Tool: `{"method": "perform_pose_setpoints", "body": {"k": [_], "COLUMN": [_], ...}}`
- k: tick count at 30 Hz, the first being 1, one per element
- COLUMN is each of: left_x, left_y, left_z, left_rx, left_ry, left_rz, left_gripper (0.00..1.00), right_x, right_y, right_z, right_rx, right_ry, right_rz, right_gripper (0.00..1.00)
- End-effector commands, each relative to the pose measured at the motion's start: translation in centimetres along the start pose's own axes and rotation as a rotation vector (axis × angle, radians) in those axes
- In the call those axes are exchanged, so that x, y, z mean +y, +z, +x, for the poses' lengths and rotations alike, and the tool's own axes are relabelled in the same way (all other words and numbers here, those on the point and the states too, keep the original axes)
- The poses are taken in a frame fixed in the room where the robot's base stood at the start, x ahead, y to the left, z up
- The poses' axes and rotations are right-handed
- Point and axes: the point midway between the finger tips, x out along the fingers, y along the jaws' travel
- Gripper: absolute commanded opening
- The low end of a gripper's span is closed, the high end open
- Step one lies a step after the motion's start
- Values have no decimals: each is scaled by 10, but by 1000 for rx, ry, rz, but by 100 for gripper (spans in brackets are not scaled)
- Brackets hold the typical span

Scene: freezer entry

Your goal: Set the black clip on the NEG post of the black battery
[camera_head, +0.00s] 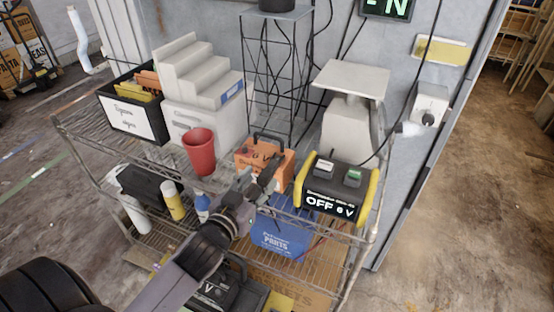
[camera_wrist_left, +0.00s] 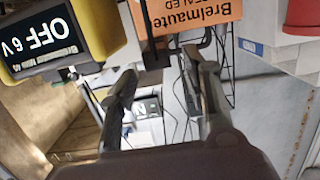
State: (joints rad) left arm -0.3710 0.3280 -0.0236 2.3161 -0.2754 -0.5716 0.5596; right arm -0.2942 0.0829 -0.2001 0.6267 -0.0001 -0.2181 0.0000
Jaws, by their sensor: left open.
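My left gripper (camera_head: 256,180) is open, just in front of the orange battery (camera_head: 283,160). Its two fingers (camera_wrist_left: 160,95) also show in the left wrist view, spread apart with nothing clearly between them. The orange battery (camera_wrist_left: 200,14), labelled Brelmaute, appears upside down there, with a dark block and bar (camera_wrist_left: 155,58) beyond the fingers; I cannot tell whether this is its handle or the black clip. A black case marked V (camera_head: 222,292), possibly the black battery, sits low on the cart, partly hidden by my left arm. Its NEG post is not discernible. My right gripper is not in view.
The yellow-and-black charger (camera_head: 335,190), reading OFF 6 V, stands right of the orange battery. A red cup (camera_head: 199,152) stands to its left. A blue parts bin (camera_head: 280,236) and bottles (camera_head: 174,202) sit below. A white scale (camera_head: 350,100) stands behind the charger.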

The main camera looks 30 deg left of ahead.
Motion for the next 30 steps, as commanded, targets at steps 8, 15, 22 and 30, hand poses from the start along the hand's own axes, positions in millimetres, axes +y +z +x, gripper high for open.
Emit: {"method": "perform_pose_setpoints", "body": {"k": [8, 15, 22, 30], "left_x": [1, 2, 2, 2], "left_y": [-5, -4, -2, -2], "left_z": [23, 55, 60, 60], "left_rx": [2, 1, 0, 0], "left_ry": [1, 1, 1, 1], "left_rz": [0, 1, 0, 0], "left_gripper": [44, 44, 44, 31], "right_x": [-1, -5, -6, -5], "right_y": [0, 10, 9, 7], "right_z": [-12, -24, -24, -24], "right_rx": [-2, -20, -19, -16], "right_ry": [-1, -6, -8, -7], "right_rz": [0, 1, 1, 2], "right_gripper": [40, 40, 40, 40]}}
